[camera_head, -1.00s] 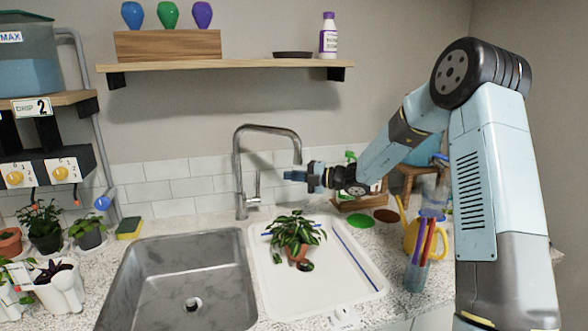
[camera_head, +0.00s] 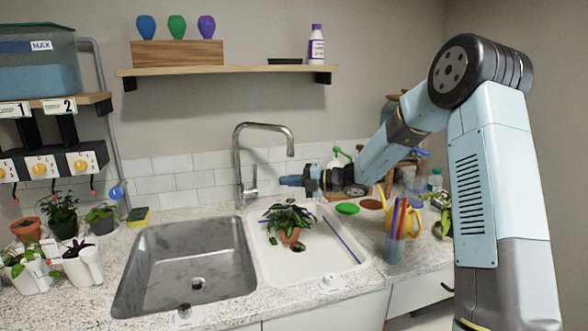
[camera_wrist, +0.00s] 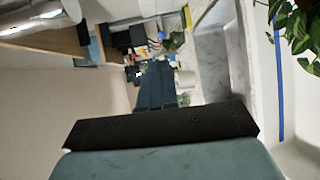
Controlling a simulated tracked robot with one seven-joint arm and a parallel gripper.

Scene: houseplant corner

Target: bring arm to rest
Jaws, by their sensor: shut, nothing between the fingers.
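My gripper (camera_head: 290,181) is shut and empty. In the head view it points left, held in the air above the back of the white basin, to the right of the faucet (camera_head: 240,160). My arm comes down to it from the right side of the picture. In the wrist view my gripper (camera_wrist: 157,75) shows as dark closed fingers in the middle. A potted plant (camera_head: 289,216) with a terracotta pot sits in the white basin (camera_head: 335,268), apart from my gripper. Its leaves (camera_wrist: 300,30) also show at the wrist view's upper right.
A steel sink (camera_head: 185,262) lies left of the basin. A yellow watering can (camera_head: 402,221) and a cup of pens (camera_head: 394,248) stand to the right. A wooden shelf (camera_head: 230,70) hangs above. Small potted plants (camera_head: 59,214) and a water tank (camera_head: 38,62) are at left.

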